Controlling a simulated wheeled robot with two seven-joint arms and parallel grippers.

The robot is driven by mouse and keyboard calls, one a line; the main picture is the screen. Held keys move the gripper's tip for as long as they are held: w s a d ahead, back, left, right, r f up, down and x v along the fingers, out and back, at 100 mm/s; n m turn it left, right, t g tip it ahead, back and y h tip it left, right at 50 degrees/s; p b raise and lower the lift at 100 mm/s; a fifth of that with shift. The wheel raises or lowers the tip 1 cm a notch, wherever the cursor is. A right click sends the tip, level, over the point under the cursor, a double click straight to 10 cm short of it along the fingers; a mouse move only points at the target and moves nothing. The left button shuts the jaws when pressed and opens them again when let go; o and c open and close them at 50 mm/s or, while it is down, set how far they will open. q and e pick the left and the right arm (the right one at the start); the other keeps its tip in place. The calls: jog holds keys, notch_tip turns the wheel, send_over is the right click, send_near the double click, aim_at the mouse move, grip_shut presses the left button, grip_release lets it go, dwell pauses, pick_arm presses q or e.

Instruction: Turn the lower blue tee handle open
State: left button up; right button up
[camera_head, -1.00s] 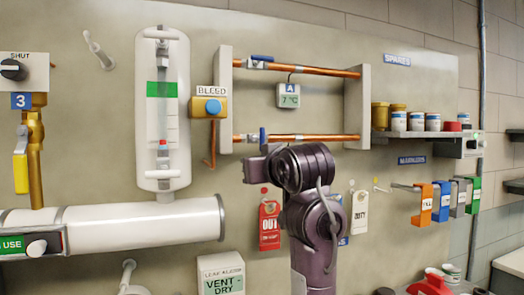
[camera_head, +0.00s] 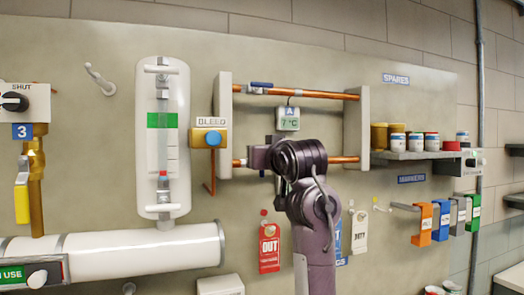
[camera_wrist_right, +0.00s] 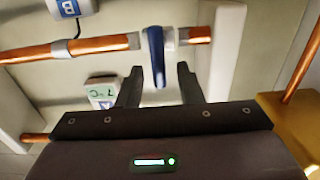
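The lower copper pipe (camera_head: 340,159) runs across the wall frame; its blue tee handle is hidden behind my right gripper (camera_head: 258,157) in the head view. In the right wrist view, which looks upside down, the blue tee handle (camera_wrist_right: 156,55) crosses the lower pipe (camera_wrist_right: 75,47). My right gripper (camera_wrist_right: 158,85) is open there, one finger on each side of the handle's end, with gaps showing on both sides. The upper blue handle (camera_head: 261,85) lies along the upper copper pipe (camera_head: 320,94). My left gripper is out of view.
Grey frame posts (camera_head: 356,130) hold the pipes. A yellow bleed box (camera_head: 208,138) with a blue button is left of the frame. A 7 °C display (camera_head: 288,123) hangs between the pipes. A red tag (camera_head: 269,247) hangs below; a shelf of jars (camera_head: 415,155) is at right.

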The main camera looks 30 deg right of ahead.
grip_shut()
jog(key=shift+n, duration=0.3)
jog(key=shift+w+a+f+n+p, duration=0.1)
jog(key=shift+a+f+n+p, duration=0.3)
jog(key=shift+n, duration=2.55)
jog(key=shift+w+a+f+n+p, duration=0.1)
jog(key=shift+a+f+n+p, duration=0.25)
jog(key=shift+n, duration=2.55)
jog(key=shift+w+a+f+n+p, duration=0.1)
jog(key=shift+a+f+n+p, duration=0.3)
jog(key=shift+n, duration=2.55)
jog(key=shift+a+f, duration=0.1)
jog(key=shift+f, duration=0.15)
grip_release()
jog(key=shift+r, duration=0.1)
